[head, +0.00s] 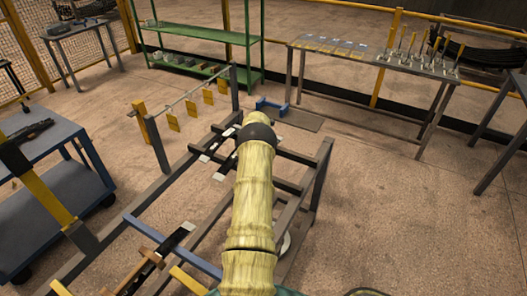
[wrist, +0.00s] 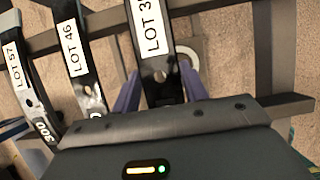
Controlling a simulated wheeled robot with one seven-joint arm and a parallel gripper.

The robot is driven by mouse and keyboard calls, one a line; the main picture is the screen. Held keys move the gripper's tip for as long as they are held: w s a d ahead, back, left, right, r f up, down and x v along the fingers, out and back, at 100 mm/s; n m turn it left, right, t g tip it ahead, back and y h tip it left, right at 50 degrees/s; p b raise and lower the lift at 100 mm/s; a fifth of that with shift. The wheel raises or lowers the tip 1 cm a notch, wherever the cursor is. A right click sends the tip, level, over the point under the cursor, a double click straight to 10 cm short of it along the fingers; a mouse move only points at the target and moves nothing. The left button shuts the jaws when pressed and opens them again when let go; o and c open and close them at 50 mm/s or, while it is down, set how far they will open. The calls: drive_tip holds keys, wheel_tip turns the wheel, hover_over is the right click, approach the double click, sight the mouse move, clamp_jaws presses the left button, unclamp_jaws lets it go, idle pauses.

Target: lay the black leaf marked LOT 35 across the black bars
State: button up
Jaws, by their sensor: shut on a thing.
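In the wrist view, a black leaf (wrist: 161,72) with a white label stands between the two purple-blue fingers of my gripper (wrist: 161,85), which is shut on it. Its label reads "LOT 3", with the rest cut off by the top edge. Dark bars (wrist: 106,21) run crosswise under the leaves; whether the held leaf touches them is unclear. In the head view, dark crossbars (head: 294,156) span a metal frame, and my arm hides my gripper and the held leaf.
Black leaves LOT 46 (wrist: 79,63) and LOT 57 (wrist: 27,80) lie to the left of the held leaf. In the head view, a blue cart (head: 40,140) stands left, a green shelf (head: 200,35) behind, and a table with upright yellow-handled items (head: 410,67) at back right.

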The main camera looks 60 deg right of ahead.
drive_tip(key=shift+d+f+b, duration=0.1)
drive_tip(key=shift+f+b, duration=0.3)
drive_tip(key=shift+f, duration=0.2)
idle(0.3)
drive_tip(key=o, duration=1.1)
drive_tip(key=shift+o, duration=0.3)
drive_tip(key=shift+f, duration=0.15)
drive_tip(key=b+v, duration=0.2)
drive_tip(key=v, duration=1.5)
drive_tip(key=shift+r, duration=0.3)
